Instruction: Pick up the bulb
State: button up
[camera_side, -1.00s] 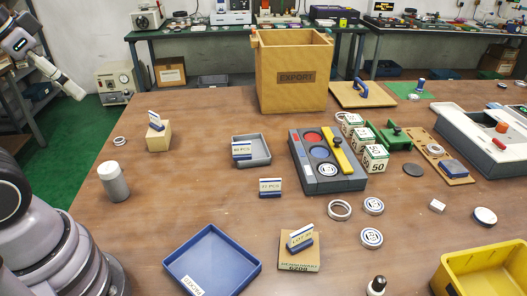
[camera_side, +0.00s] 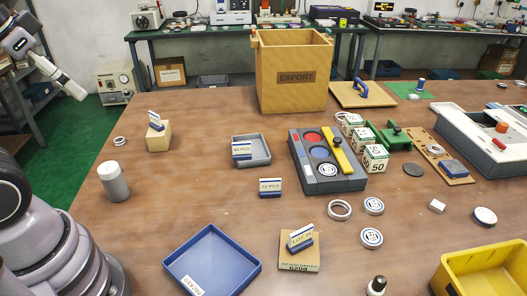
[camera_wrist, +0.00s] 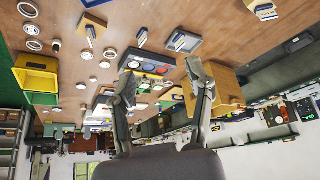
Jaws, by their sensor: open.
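A small dark object with a pale tip (camera_side: 376,286) stands upright at the front edge of the side view, left of the yellow bin. It looks like the bulb, though its lower part is cut off by the frame. A small dark-and-pale spot near the yellow bin in the wrist view (camera_wrist: 56,45) may be the same object. My gripper (camera_wrist: 164,88) is open, with its two fingers apart and nothing between them. It is away from the bulb, over the tabletop scene, which shows upside down in the wrist view.
The yellow bin (camera_side: 470,262), blue tray (camera_side: 252,277) and a tagged block (camera_side: 300,262) surround the bulb's area. White rings and discs (camera_side: 371,238) lie behind it. A dark compartment tray (camera_side: 345,186) and the tall EXPORT box (camera_side: 280,97) stand farther back.

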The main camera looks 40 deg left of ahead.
jog(key=w+d+f+m+t+h, duration=0.1)
jog(key=w+d, duration=0.3)
jog(key=w, duration=0.3)
jog(key=w+d+f+m+t+h, duration=0.1)
jog(key=w+d+f, duration=0.1)
jog(key=w+d, duration=0.35)
jog(key=w+d+f+m+h, duration=0.2)
jog(key=w+d+f, duration=0.5)
jog(key=w+d, duration=0.3)
jog(key=m+t+h, duration=0.3)
jog(key=m+h, duration=0.1)
jog(key=h, duration=0.1)
send_near(376, 281)
jog(key=x, duration=0.2)
jog(key=r+x, duration=0.1)
jog(key=x, duration=0.1)
jog(key=shift+w+d+f, duration=0.15)
jog(key=shift+w+d, duration=0.1)
jog(key=shift+w, duration=0.1)
jog(key=shift+f+x, duration=0.25)
jog(key=shift+x, duration=1.25)
jog(key=shift+f+x, duration=0.2)
jog(key=shift+x, duration=1.25)
jog(key=shift+s, duration=0.15)
